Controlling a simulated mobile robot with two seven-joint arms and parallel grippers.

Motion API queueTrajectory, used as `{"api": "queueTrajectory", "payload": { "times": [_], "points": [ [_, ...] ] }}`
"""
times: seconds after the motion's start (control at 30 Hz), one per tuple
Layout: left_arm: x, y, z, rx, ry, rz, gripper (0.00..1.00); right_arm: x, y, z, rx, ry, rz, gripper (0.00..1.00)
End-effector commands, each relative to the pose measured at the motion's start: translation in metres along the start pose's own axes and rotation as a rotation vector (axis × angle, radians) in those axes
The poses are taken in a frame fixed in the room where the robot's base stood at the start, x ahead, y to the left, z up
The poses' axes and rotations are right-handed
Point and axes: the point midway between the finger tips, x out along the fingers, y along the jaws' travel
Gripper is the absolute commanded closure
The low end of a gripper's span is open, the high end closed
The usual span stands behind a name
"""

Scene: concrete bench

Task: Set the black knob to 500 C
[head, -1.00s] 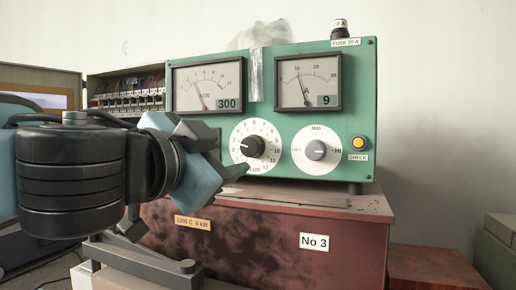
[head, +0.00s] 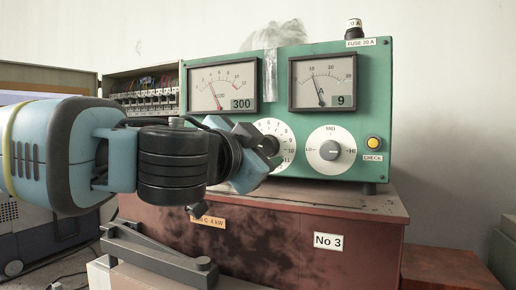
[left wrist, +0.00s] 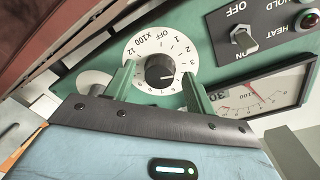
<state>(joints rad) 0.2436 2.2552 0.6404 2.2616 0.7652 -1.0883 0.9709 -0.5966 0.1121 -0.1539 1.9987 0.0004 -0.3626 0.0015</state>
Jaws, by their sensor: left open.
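The black knob (left wrist: 160,70) sits in the middle of a white round dial (left wrist: 136,47) with numbers and "x100" on it. In the left wrist view its pointer mark faces right, around the 3 to 4 marks; the exact value is hard to tell. My left gripper (left wrist: 158,74) is open, with one green finger on each side of the knob; I cannot tell whether they touch it. In the head view my left gripper (head: 262,158) covers the knob and the left part of the dial (head: 276,128). My right gripper is not in view.
The green panel (head: 385,100) also holds two meters, the left labelled 300 (head: 220,88), a second white dial with a grey knob (head: 330,150) and a yellow CHECK button (head: 374,142). A toggle switch (left wrist: 243,40) shows near the left gripper in the wrist view.

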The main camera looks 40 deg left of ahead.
Motion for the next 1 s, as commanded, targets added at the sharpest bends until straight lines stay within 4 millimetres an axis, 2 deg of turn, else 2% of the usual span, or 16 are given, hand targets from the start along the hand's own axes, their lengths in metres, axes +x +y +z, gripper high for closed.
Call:
{"api": "queueTrajectory", "payload": {
  "times": [0.13, 0.47, 0.77, 1.0],
  "points": [
    [0.0, 0.0, 0.0, 0.0, 0.0, 0.0, 0.45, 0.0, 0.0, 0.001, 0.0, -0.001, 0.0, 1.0],
    [0.0, 0.0, 0.0, 0.0, 0.0, 0.0, 0.88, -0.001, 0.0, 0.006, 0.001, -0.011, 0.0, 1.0],
    [-0.001, -0.001, -0.001, 0.033, -0.001, 0.001, 0.9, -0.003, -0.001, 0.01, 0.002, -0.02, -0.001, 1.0],
    [-0.001, -0.001, -0.001, 0.165, -0.007, 0.005, 0.9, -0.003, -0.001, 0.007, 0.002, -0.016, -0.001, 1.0]
  ]
}}
